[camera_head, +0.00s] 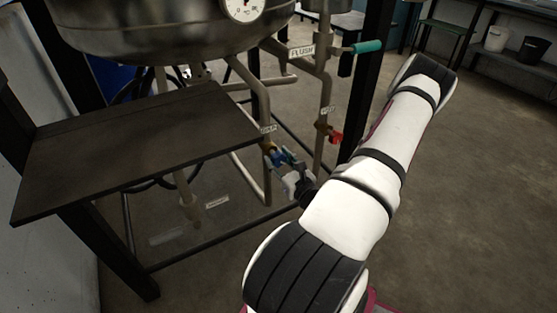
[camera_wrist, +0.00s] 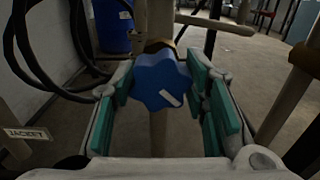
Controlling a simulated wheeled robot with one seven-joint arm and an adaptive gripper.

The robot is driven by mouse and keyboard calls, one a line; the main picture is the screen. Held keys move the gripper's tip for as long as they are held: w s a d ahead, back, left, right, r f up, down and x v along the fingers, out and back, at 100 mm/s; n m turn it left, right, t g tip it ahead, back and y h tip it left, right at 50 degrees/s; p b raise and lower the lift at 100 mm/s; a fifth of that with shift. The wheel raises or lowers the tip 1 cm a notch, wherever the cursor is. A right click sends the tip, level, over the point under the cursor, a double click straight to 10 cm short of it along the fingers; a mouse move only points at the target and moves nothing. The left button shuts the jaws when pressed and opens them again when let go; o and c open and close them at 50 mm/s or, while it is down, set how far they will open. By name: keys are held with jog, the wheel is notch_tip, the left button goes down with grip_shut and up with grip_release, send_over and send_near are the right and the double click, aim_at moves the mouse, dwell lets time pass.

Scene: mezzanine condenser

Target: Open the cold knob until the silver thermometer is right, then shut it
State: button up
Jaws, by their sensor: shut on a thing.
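The blue star-shaped cold knob (camera_wrist: 160,84) sits on a brass valve of a pale pipe, with a white mark on its face pointing to the lower right. My gripper (camera_wrist: 164,90) has a teal-padded finger on each side of the knob and is shut on it. In the head view the knob (camera_head: 273,153) is partly hidden by my gripper (camera_head: 287,163). A round white-faced thermometer dial (camera_head: 243,8) shows on the metal vessel at the top. It is cut off by the frame edge, and its reading is too small to tell.
A red knob (camera_head: 335,137) is on a pipe to the right. A teal lever (camera_head: 367,46) sits above it, near the FLUSH label (camera_head: 301,51). A dark table (camera_head: 130,140) stands at left. Black frame posts and pipes surround the valve; open floor lies at right.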

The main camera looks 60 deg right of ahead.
jog(key=shift+n, duration=0.3)
jog(key=shift+n+p, duration=0.55)
jog(key=shift+n, duration=0.35)
jog(key=n, duration=0.3)
jog(key=shift+n+p, duration=0.3)
jog(key=shift+p, duration=0.05)
jog(key=n+b, duration=0.1)
jog(key=n, duration=0.5)
jog(key=shift+n, duration=0.3)
jog(key=o, duration=1.2)
jog(key=shift+c, duration=0.2)
jog(key=shift+s, duration=0.1)
